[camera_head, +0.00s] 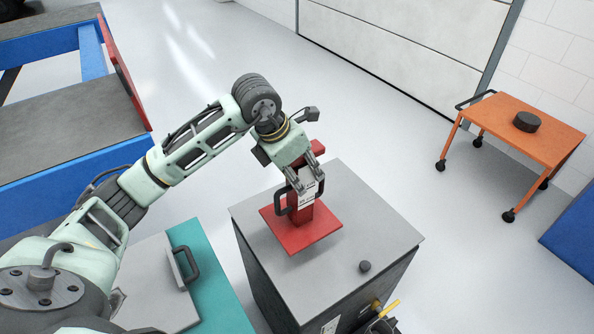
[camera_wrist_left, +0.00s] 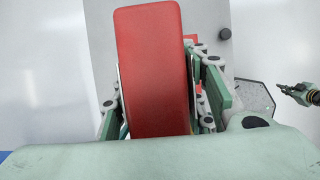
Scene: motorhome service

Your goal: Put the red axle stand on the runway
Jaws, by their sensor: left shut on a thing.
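The red axle stand (camera_head: 304,228) has a square base plate, a post with a pale label and a dark side handle. It is upright on the grey cabinet top (camera_head: 350,255); I cannot tell if its base touches. My left gripper (camera_head: 305,187) is shut on its upper post. In the left wrist view the red head (camera_wrist_left: 152,60) rises between the fingers (camera_wrist_left: 165,105). Long grey decks in blue frames, seemingly the runway (camera_head: 65,130), lie at the left. A pale green gripper-like part, seemingly my right gripper (camera_wrist_left: 303,94), shows at the wrist view's right edge.
A black knob (camera_head: 365,266) is on the cabinet top. A teal-and-grey unit (camera_head: 205,270) with a handle is beside the cabinet. Open floor lies behind.

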